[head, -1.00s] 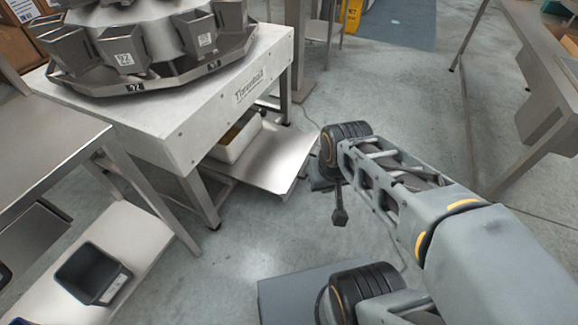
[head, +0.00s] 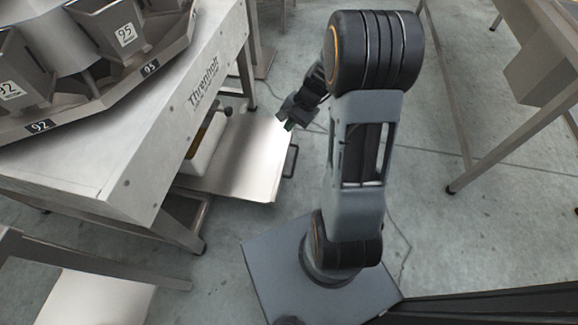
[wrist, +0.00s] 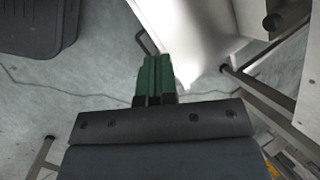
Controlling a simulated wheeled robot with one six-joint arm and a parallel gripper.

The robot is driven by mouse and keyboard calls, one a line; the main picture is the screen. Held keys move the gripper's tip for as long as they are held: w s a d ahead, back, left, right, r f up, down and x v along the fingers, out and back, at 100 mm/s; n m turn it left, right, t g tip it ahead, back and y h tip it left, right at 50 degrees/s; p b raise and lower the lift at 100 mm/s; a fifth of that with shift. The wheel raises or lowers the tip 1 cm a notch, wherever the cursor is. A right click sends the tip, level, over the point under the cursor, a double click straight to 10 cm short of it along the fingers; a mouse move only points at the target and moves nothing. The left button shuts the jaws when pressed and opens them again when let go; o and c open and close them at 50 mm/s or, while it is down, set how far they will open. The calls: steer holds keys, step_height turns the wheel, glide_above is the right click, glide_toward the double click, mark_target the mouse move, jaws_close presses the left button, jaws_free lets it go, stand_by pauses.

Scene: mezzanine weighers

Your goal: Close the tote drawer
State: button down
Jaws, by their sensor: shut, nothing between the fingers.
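The tote drawer (head: 243,158) is a flat metal tray pulled out under the weigher table. A white tote (head: 205,146) stands at its inner end, partly hidden by the table. A dark bar handle (head: 291,161) is on the drawer's outer edge. My gripper (head: 288,123) is shut and empty by the far outer corner of the drawer. In the wrist view its green fingers (wrist: 156,76) are together, just below the dark handle (wrist: 143,42) and the pale drawer (wrist: 183,35). I cannot tell whether they touch the drawer.
The weigher table (head: 150,150) with its metal hoppers (head: 118,30) stands at the left. A lower shelf (head: 98,298) is at the near left. A metal frame (head: 520,150) stands at the right.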

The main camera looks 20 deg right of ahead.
steer(key=w+d+f+m+t+y+b, duration=0.1)
steer(key=d+f+m, duration=0.3)
steer(key=f, duration=0.4)
steer(key=w+d+f+m+t+y+b, duration=0.1)
steer(key=w+d+f+m, duration=0.15)
steer(key=f, duration=0.55)
steer(key=m+t, duration=0.2)
steer(key=m, duration=0.5)
glide_toward(293, 170)
steer(key=shift+m, duration=0.35)
steer(key=w+a+f+b, duration=0.1)
steer(key=a, duration=0.1)
steer(key=w+a+f+b, duration=0.1)
steer(key=b, duration=0.1)
steer(key=w+a+f+b, duration=0.1)
steer(key=w+a+b, duration=0.1)
steer(key=shift+a, duration=0.3)
steer(key=shift+w+a+b, duration=0.45)
steer(key=shift+w+a, duration=0.1)
steer(key=shift+a, duration=0.15)
steer(key=shift+a+r, duration=0.1)
steer(key=shift+a, duration=0.05)
